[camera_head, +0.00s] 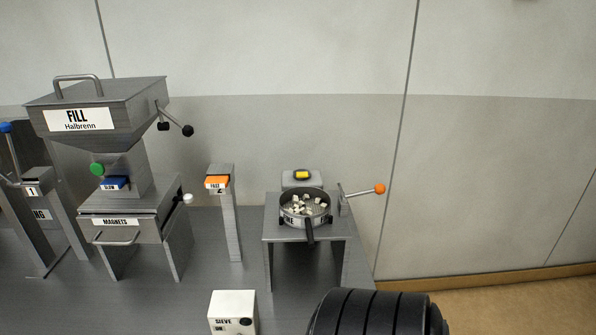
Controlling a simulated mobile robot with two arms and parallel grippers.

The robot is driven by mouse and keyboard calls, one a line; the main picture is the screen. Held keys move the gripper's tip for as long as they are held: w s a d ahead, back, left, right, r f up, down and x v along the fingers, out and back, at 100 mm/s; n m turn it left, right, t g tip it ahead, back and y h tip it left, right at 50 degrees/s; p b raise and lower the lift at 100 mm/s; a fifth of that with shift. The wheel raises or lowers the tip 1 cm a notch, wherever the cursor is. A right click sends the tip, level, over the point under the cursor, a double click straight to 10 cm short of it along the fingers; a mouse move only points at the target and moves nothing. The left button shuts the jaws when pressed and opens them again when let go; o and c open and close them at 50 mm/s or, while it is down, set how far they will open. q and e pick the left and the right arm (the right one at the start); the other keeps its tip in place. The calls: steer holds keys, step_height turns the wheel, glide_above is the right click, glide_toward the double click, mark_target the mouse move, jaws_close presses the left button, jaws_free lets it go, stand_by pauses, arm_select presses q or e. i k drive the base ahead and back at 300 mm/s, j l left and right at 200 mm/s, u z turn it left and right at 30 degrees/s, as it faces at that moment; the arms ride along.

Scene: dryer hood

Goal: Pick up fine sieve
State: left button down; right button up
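A round dark sieve (324,218) sits on a small grey metal stand (272,232) right of centre. Its front wall carries a label that is partly covered by a black handle (310,232) pointing toward me; only parts of the word show. Several pale cubes (300,208) lie inside it. Neither of my grippers shows in the head view, and nothing is gripping the sieve.
A lever with an orange knob (379,189) stands right of the sieve, a yellow button (302,174) behind it. An orange-topped post (217,182) and the FILL hopper (100,105) are left. A white box (232,312) is in front. A black ribbed cylinder blocks the lower right.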

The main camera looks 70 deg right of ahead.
mark_target(308, 207)
steer(key=z, duration=2.2)
